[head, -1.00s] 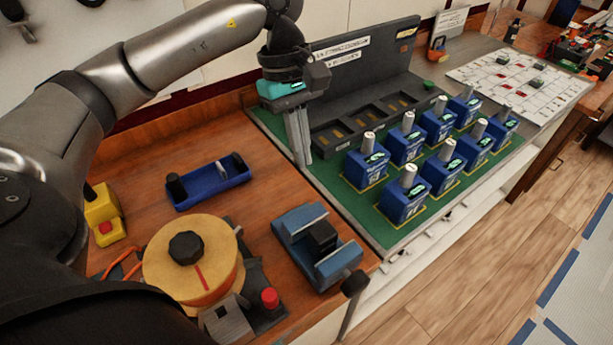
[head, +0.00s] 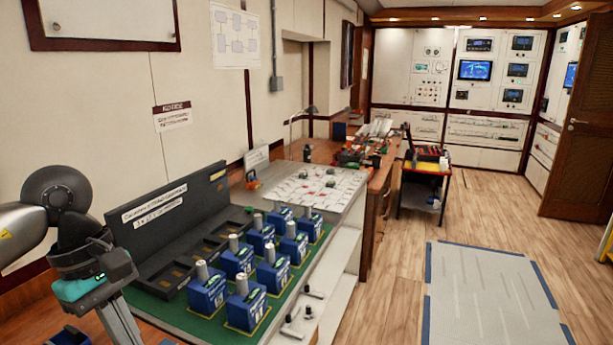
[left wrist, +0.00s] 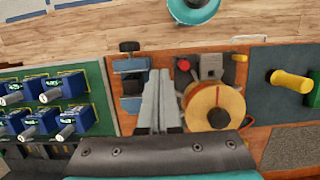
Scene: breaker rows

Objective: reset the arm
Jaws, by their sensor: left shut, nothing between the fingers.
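My left gripper (head: 122,322) is at the lower left of the head view, its lower end cut off by the frame edge. In the left wrist view its two fingers (left wrist: 160,95) lie together, shut and empty. Several blue breakers with pale upright levers, one of them a near breaker (head: 246,302), stand in two rows on a green mat (head: 190,322), to the right of the gripper. Breakers (left wrist: 63,88) also show at the left of the left wrist view, apart from the fingers. My right gripper is not in view.
A dark slotted rack (head: 165,215) stands behind the breakers. The left wrist view shows a blue vise-like fixture (left wrist: 130,75), a yellow drum (left wrist: 213,105) and a yellow handle (left wrist: 292,80). A white marked board (head: 305,185) lies beyond the breakers. The floor (head: 400,270) at right is open.

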